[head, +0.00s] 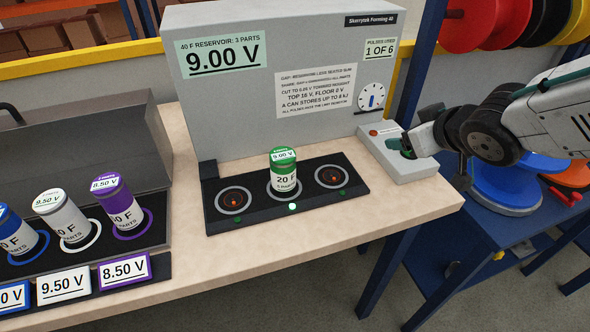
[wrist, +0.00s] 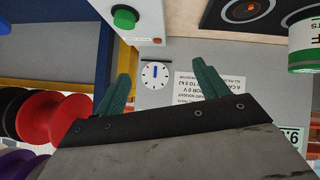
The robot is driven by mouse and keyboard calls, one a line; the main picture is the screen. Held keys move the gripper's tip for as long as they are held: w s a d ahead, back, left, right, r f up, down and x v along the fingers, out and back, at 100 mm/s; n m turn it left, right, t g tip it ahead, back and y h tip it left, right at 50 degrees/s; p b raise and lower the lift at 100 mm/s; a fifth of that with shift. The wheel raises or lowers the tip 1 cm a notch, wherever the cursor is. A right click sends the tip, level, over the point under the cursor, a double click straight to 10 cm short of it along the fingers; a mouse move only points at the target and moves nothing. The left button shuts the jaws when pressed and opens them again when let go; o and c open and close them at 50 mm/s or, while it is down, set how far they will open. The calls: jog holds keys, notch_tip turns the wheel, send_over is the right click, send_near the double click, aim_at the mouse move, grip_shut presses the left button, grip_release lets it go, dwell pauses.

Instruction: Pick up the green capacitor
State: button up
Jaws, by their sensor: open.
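The green capacitor (head: 284,177) stands upright in the middle socket of the black three-socket panel (head: 352,182). It has a green top marked 9.00 V and a white body marked 20 F. In the wrist view, the green capacitor (wrist: 304,48) is partly cut off at the upper right edge. My gripper (head: 405,147) is to the right of the panel, by the grey button box, well apart from the capacitor. In the wrist view, my gripper's (wrist: 162,68) two green fingers are spread with nothing between them.
The grey button box (head: 410,168) has a green button (wrist: 124,18). The grey cabinet (head: 225,105) stands behind the panel and reads 9.00 V. White (head: 66,222) and purple (head: 119,205) capacitors stand at left. A blue post (head: 418,60) is near my arm.

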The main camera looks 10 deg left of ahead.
aim_at(293, 166)
jog(key=s+a+f+n+g+y, duration=0.1)
jog(key=s+a+n+g+y, duration=0.1)
jog(key=a, duration=0.4)
jog(key=s+a+f+n+g+y, duration=0.2)
jog(key=s+a+y, duration=0.1)
jog(key=a, duration=0.4)
jog(key=s+a+f+n+g+y, duration=0.2)
jog(key=s+a+y, duration=0.1)
jog(key=a, duration=0.3)
jog(key=shift+a+f+n+y, duration=0.25)
jog(key=shift+a+n+y, duration=0.15)
jog(key=shift+y, duration=0.1)
jog(key=shift+x, duration=0.85)
jog(key=x, duration=0.5)
jog(key=shift+w+a+r, duration=0.1)
jog(key=shift+a+r, duration=0.05)
jog(key=shift+a, duration=0.25)
jog(key=c, duration=1.2)
jog(key=shift+c, duration=0.5)
jog(key=shift+r, duration=0.1)
